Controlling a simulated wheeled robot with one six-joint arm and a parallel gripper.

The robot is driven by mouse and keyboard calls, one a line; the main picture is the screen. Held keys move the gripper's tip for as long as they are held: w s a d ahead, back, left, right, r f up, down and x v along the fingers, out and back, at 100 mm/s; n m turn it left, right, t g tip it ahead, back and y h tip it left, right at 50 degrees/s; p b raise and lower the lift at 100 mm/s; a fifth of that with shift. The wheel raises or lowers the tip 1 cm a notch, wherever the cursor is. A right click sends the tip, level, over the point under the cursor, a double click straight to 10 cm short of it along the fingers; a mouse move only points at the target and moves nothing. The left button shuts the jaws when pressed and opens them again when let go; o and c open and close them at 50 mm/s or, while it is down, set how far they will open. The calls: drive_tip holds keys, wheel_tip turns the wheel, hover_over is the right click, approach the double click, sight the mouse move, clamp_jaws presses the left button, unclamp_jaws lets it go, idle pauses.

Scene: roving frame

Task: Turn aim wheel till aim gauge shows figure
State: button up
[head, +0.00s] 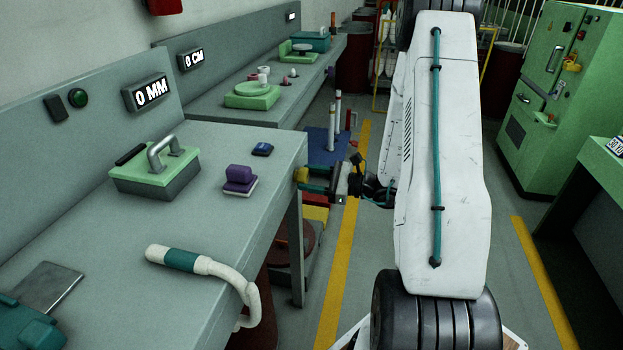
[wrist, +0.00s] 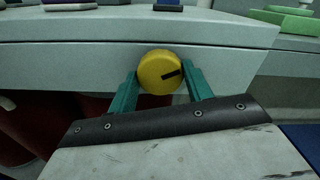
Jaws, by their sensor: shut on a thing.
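A round yellow wheel (wrist: 158,74) with a black mark sits on the front edge of the grey bench (wrist: 60,62). Its mark points right and slightly up in the wrist view. It also shows at the bench's edge in the head view (head: 301,175). My gripper (wrist: 161,84) is shut on the wheel, with one teal finger on each side of it. In the head view my gripper (head: 312,187) reaches the wheel from the right. A display (head: 147,93) on the panel behind this bench reads "0 MM". Nothing shows which display is the aim gauge.
A second display (head: 191,59) reads "0 CM" above the farther bench. On the near bench are a green-topped box (head: 155,172) with a handle, a purple block (head: 240,180), a small blue item (head: 262,149) and a white curved pipe (head: 215,267). The aisle floor has yellow lines.

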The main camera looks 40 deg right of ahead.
drive_tip(key=shift+n, duration=0.4)
drive_tip(key=o, duration=1)
drive_tip(key=v, duration=0.7)
drive_tip(key=shift+s+d, duration=0.2)
drive_tip(key=shift+s, duration=0.15)
drive_tip(key=shift+f, duration=0.1)
